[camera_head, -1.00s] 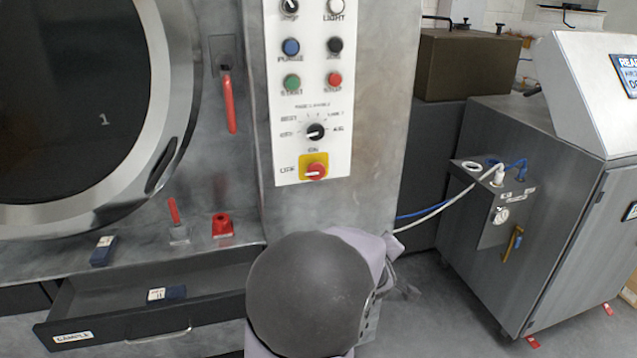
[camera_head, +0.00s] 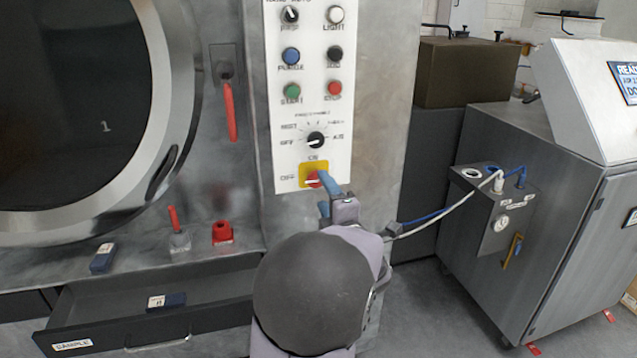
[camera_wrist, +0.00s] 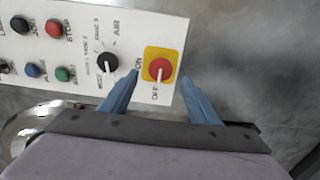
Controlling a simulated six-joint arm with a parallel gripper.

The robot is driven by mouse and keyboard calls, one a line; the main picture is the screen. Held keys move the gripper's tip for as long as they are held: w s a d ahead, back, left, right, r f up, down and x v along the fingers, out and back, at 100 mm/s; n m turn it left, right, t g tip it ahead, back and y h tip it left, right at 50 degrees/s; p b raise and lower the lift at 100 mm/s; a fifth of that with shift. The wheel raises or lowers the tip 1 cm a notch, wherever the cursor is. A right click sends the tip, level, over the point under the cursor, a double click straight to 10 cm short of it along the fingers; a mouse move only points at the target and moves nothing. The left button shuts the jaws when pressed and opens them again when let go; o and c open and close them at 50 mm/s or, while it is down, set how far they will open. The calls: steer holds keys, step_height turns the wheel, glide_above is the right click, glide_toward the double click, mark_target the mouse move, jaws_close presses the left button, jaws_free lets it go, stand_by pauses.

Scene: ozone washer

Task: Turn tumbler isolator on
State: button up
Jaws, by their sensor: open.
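The tumbler isolator is a red rotary knob on a yellow square plate, low on the white control panel, with ON above and OFF at its left in the head view.
The panel (camera_head: 275,120) carries a black selector (camera_head: 315,139) just above the isolator and several buttons higher up. A red handle (camera_head: 230,110) hangs to the left. An open drawer (camera_head: 120,330) is at lower left. A grey cabinet (camera_head: 565,215) stands right.

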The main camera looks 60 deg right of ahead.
mark_target(317, 181)
steer(key=shift+p+x, duration=0.65)
steer(key=shift+x, duration=2.25)
steer(key=shift+f, duration=0.1)
steer(key=shift+c, duration=0.2)
steer(key=c, duration=1)
